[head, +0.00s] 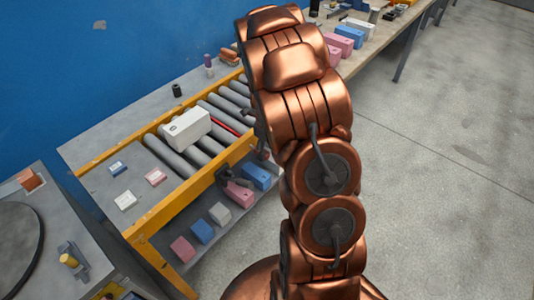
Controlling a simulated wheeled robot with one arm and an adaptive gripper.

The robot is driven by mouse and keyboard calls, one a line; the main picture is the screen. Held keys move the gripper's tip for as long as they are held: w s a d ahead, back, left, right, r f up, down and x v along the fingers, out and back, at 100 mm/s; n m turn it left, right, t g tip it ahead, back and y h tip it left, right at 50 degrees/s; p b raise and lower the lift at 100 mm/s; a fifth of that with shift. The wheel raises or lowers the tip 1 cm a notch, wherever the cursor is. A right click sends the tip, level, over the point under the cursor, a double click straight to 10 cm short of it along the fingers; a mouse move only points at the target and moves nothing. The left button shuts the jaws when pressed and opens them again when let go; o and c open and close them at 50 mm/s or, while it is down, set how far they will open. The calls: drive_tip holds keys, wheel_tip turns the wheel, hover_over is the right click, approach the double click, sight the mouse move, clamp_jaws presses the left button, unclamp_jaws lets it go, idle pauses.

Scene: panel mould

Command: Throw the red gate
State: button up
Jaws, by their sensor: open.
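The red gate (225,121) shows as a thin red bar lying between the grey rollers of the yellow-framed conveyor (172,205). My copper arm hides what lies to its right. A white box (187,127) rests on the rollers just left of the red bar, apart from it. My gripper (231,178) is dark and small in this view, at the conveyor's near side, below the front yellow rail. It is open, and I see nothing held in it. It is apart from the red bar.
A bench (388,33) with more boxes runs to the upper right. The floor (440,180) at right is clear.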

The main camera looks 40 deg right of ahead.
wheel_tip(320, 180, up, 9)
drive_tip(key=shift+r, duration=0.2)
idle(0.8)
drive_tip(key=s+a+r+n, duration=0.8)
drive_tip(key=s+a+n, duration=0.4)
drive_tip(key=a+n, duration=0.3)
drive_tip(key=s+a+r+n+g, duration=0.1)
drive_tip(key=s+a+n, duration=0.2)
drive_tip(key=s+n, duration=0.5)
drive_tip(key=s+a+n, duration=0.3)
drive_tip(key=s+n, duration=0.5)
drive_tip(key=n, duration=0.2)
drive_tip(key=shift+a+r+g, duration=0.15)
drive_tip(key=shift+r+g, duration=0.2)
drive_tip(key=shift+g, duration=0.05)
